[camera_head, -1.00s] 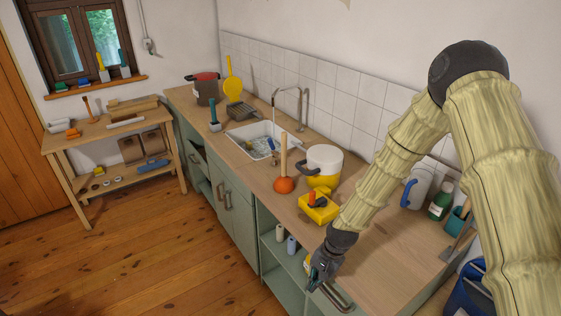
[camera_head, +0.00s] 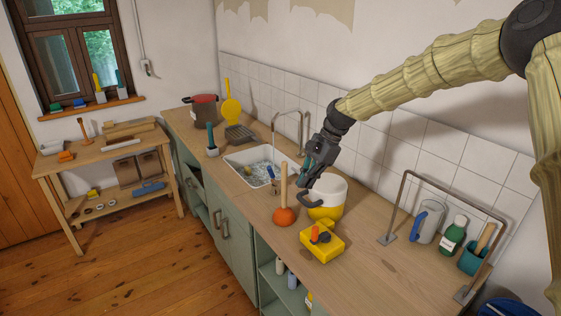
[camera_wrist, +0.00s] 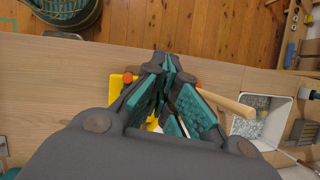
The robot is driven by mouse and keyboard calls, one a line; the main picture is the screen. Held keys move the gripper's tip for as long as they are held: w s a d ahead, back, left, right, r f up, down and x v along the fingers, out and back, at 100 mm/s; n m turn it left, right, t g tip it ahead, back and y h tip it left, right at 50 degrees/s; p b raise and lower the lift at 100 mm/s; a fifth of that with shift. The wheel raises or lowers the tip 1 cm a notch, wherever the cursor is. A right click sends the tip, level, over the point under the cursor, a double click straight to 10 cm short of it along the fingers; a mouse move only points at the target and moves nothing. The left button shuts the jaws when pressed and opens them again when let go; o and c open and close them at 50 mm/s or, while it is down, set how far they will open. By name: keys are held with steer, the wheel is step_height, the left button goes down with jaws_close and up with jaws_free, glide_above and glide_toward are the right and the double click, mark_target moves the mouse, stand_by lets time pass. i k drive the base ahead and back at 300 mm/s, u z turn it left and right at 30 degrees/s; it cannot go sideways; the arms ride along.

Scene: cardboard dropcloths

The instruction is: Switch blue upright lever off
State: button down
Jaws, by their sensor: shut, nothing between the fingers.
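I cannot tell for sure which thing is the blue upright lever. A small blue upright piece (camera_head: 271,173) shows at the sink's near right side, partly behind the plunger stick. A teal upright handle on a pale base (camera_head: 211,139) stands on the counter left of the sink. My gripper (camera_head: 304,181) is shut and empty, above the counter by the white and yellow pot (camera_head: 326,198), right of both blue pieces and apart from them. In the wrist view its teal-padded fingers (camera_wrist: 168,64) come together at the tips. The pot is mostly hidden there.
The orange plunger (camera_head: 284,215) stands with its wooden stick up, near my gripper. A yellow box (camera_head: 322,242) sits in front. The tap (camera_head: 301,128) rises behind the sink (camera_head: 236,157). A metal rail (camera_head: 404,200), jug (camera_head: 428,222) and green bottle (camera_head: 453,236) stand right.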

mark_target(273, 180)
steer(key=i, duration=1.2)
